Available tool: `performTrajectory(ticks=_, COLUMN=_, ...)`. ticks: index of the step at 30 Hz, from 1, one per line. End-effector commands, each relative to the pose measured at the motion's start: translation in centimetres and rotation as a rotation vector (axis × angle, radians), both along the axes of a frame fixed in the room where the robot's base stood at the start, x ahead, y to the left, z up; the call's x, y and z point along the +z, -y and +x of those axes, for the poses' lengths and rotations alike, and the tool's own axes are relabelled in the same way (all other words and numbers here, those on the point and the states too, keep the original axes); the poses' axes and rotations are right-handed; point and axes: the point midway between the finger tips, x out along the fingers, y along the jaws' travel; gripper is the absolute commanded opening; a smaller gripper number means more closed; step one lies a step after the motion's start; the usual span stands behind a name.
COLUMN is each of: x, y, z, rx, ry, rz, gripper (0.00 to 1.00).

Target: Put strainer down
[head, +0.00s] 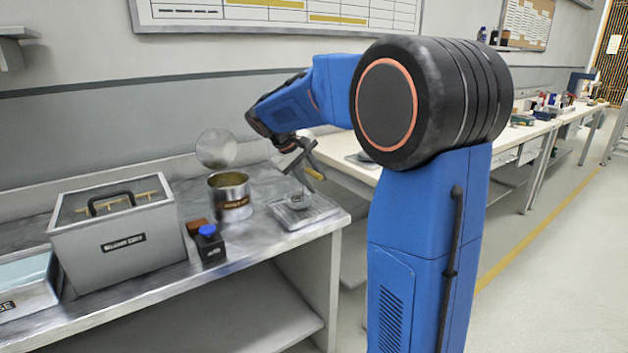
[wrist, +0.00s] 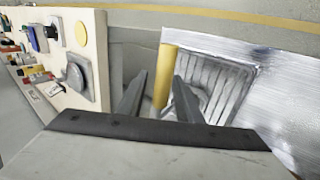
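The strainer has a yellow-brown handle (head: 314,173) and a grey basket (head: 299,201) that appears to rest on the metal drip tray (head: 323,208) at the right end of the bench. In the wrist view, its yellow handle (wrist: 164,77) stands between my two fingers, and the ribbed tray (wrist: 228,77) lies beyond. My gripper (head: 298,160) is above the tray, with its fingers on either side of the handle. The wrist view (wrist: 159,85) shows a gap between the left finger and the handle. The basket is partly hidden by the right finger there.
A brass-coloured pot (head: 230,196) stands left of the tray, with a round disc (head: 216,149) behind it. A light workbench (head: 345,177) adjoins on the right.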

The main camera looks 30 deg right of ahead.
Motion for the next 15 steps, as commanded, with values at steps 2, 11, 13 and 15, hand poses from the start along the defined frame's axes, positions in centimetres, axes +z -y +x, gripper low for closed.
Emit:
performTrajectory(ticks=2, x=0.0, y=0.0, z=0.0, rx=0.0, ry=0.0, rz=0.0, gripper=0.32)
performTrajectory(ticks=11, x=2.4, y=-1.4, z=0.0, rx=0.001, ry=0.003, rz=0.0, gripper=0.32)
performTrajectory(ticks=13, x=3.5, y=-2.2, z=0.0, rx=0.002, ry=0.005, rz=0.0, gripper=0.32)
performTrajectory(ticks=15, x=4.7, y=-3.0, z=-0.1, rx=0.001, ry=0.004, rz=0.0, gripper=0.32)
